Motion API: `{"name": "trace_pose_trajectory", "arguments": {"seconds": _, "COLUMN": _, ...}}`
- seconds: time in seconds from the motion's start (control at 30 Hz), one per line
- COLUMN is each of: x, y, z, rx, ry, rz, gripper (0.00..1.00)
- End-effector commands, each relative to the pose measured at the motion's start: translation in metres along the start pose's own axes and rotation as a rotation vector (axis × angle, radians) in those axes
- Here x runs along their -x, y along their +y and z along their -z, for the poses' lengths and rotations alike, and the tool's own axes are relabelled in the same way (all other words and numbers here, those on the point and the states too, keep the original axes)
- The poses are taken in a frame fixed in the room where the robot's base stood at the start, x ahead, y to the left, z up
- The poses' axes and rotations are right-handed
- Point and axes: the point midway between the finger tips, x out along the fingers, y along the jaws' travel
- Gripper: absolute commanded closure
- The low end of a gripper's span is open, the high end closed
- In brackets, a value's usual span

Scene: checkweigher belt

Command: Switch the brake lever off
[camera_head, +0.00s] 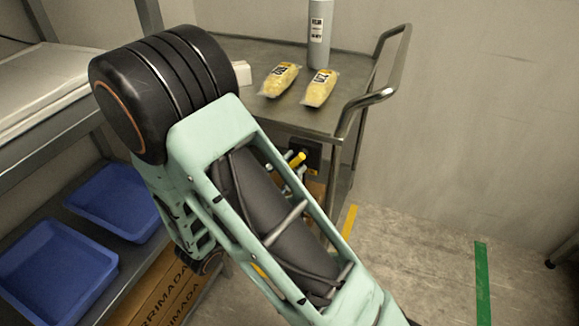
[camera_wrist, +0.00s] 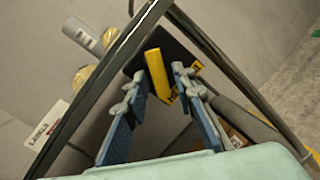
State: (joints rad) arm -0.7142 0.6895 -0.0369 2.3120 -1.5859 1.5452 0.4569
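The brake lever is a yellow bar (camera_wrist: 157,74) on a dark mounting plate (camera_wrist: 186,58). In the head view the yellow lever (camera_head: 298,159) shows below the cart's top, in front of its dark plate (camera_head: 312,150). My gripper (camera_wrist: 158,84) is open in the wrist view, with one blue-grey finger on each side of the lever. Small gaps seem to show between fingers and lever; contact cannot be told for sure. In the head view my arm hides most of my gripper (camera_head: 289,168).
A metal cart (camera_head: 262,112) with a tubular handle (camera_head: 378,96) holds two yellow packs (camera_head: 279,80) (camera_head: 320,88) and a grey bottle (camera_head: 320,35).

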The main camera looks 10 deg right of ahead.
Motion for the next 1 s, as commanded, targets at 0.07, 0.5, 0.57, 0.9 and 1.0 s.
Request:
{"name": "trace_pose_trajectory", "arguments": {"seconds": 0.07, "x": 0.0001, "y": 0.0001, "z": 0.0000, "rx": 0.000, "ry": 0.000, "rz": 0.000, "gripper": 0.87}}
{"name": "trace_pose_trajectory", "arguments": {"seconds": 0.5, "x": 0.0003, "y": -0.0001, "z": -0.0001, "rx": 0.014, "ry": -0.003, "rz": -0.002, "gripper": 1.00}}
{"name": "trace_pose_trajectory", "arguments": {"seconds": 0.57, "x": 0.0002, "y": -0.0003, "z": -0.0003, "rx": 0.029, "ry": -0.006, "rz": -0.004, "gripper": 1.00}}
{"name": "trace_pose_trajectory", "arguments": {"seconds": 0.9, "x": -0.0005, "y": -0.0048, "z": -0.0011, "rx": 0.232, "ry": -0.045, "rz": -0.032, "gripper": 1.00}}
{"name": "trace_pose_trajectory", "arguments": {"seconds": 1.0, "x": -0.0010, "y": -0.0066, "z": -0.0021, "rx": 0.322, "ry": -0.064, "rz": -0.045, "gripper": 1.00}}
